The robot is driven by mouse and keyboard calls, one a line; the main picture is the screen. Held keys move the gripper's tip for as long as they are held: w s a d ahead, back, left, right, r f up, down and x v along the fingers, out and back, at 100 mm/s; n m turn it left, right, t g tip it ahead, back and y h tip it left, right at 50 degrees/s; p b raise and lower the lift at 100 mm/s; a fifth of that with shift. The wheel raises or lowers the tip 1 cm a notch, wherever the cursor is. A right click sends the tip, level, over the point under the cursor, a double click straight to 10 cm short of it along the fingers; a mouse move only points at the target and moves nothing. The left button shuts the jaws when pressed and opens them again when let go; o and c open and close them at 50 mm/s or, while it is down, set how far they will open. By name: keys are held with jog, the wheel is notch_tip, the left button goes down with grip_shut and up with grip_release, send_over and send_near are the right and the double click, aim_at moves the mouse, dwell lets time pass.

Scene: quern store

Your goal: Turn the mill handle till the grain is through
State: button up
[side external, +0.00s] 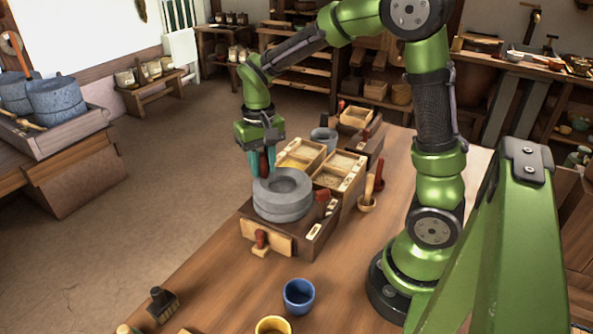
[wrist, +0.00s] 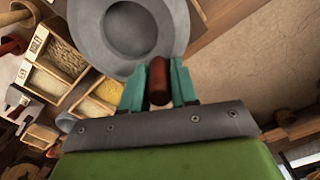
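The mill is a round grey stone quern (side external: 283,195) on a wooden box base (side external: 318,240). The stone (wrist: 172,18) also fills the top of the wrist view, with a round hollow in its middle; I cannot make out grain in it. The red-brown mill handle (side external: 264,163) stands upright at the stone's far left rim. My gripper (side external: 261,165) points down over that rim. In the wrist view its teal fingers (wrist: 159,80) lie on both sides of the handle (wrist: 159,88), and the handle fills the gap between them.
Wooden trays with yellow and pale grain (side external: 340,170) stand close behind the mill. A blue cup (side external: 299,295), a yellow cup (side external: 273,326) and a brush (side external: 162,304) are at the front. The table between is clear.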

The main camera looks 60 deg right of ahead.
jog(key=o, duration=0.4)
jog(key=shift+c, duration=0.2)
jog(key=shift+r, duration=4)
jog(key=shift+w, duration=0.1)
jog(key=s+a+r+n+t+y, duration=0.2)
jog(key=s+a+t, duration=0.5)
jog(key=s, duration=0.6)
jog(key=shift+r, duration=0.2)
